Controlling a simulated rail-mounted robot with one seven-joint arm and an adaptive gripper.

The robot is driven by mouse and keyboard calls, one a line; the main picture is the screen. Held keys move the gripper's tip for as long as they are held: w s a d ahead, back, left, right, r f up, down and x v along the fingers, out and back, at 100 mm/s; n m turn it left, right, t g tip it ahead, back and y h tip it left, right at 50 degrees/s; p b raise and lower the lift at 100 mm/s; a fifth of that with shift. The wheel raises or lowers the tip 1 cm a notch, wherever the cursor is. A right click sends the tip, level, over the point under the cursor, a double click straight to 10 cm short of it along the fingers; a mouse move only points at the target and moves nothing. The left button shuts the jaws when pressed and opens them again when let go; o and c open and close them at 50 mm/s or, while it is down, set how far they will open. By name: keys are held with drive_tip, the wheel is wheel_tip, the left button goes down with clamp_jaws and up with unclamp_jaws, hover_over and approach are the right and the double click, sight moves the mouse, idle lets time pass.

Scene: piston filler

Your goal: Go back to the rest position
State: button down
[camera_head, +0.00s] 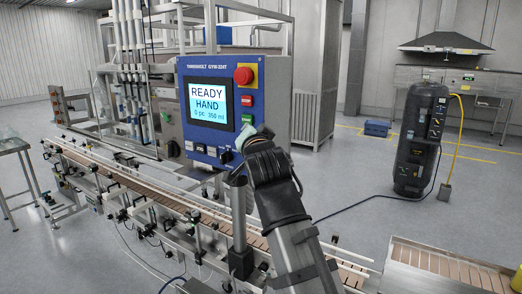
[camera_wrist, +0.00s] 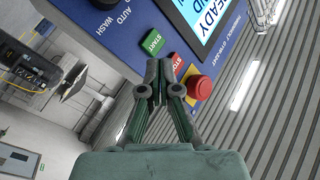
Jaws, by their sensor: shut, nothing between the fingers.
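My gripper (camera_wrist: 159,75) is shut and empty in the wrist view. Its fingertips are in front of the blue control panel (camera_head: 249,83), close to the green START button (camera_wrist: 153,42) and the red STOP button (camera_wrist: 177,63); I cannot tell if they touch it. In the head view my gripper (camera_head: 244,134) is at the panel's lower right, and my arm reaches up from the bottom. The panel screen (camera_head: 209,103) reads READY, HAND, 0 pc, 350 ml. A red mushroom button (camera_head: 243,76) is at the panel's upper right; it also shows in the wrist view (camera_wrist: 200,88).
A conveyor (camera_head: 130,188) with rails runs below the panel, under my arm. The filler's frame and tubes (camera_head: 127,45) stand behind it at left. A slatted table (camera_head: 450,268) is at lower right.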

drive_tip(key=w+d+f+n+g+h, duration=0.1)
drive_tip(key=d+f+n+g, duration=0.3)
drive_tip(key=f, duration=1.9)
drive_tip(key=w+d+f+n+g+h, duration=0.15)
drive_tip(key=f+g, duration=0.45)
drive_tip(key=f, duration=1.6)
drive_tip(key=s+d+f+g, duration=0.2)
drive_tip(key=s+f, duration=0.2)
drive_tip(key=f, duration=0.4)
drive_tip(key=s+d+f+n+g+h, duration=0.1)
drive_tip(key=s+d+f+g, duration=0.1)
drive_tip(key=s+f, duration=0.35)
drive_tip(key=s+d+f+g, duration=0.2)
drive_tip(key=s+f, duration=0.1)
drive_tip(key=f, duration=0.7)
drive_tip(key=s+d+f+g, duration=0.2)
drive_tip(key=s+f, duration=0.5)
drive_tip(key=s, duration=0.4)
drive_tip(key=s+d+f+g, duration=0.3)
drive_tip(key=s+f, duration=0.5)
drive_tip(key=s, duration=0.4)
drive_tip(key=s+d+f+m+g, duration=0.1)
drive_tip(key=s+d+f+g, duration=0.2)
drive_tip(key=s+f, duration=0.4)
drive_tip(key=s, duration=0.5)
drive_tip(key=shift+d+f+g, duration=0.2)
drive_tip(key=shift+g, duration=0.2)
drive_tip(key=c, duration=1.8)
unclamp_jaws()
drive_tip(key=shift+c, duration=0.2)
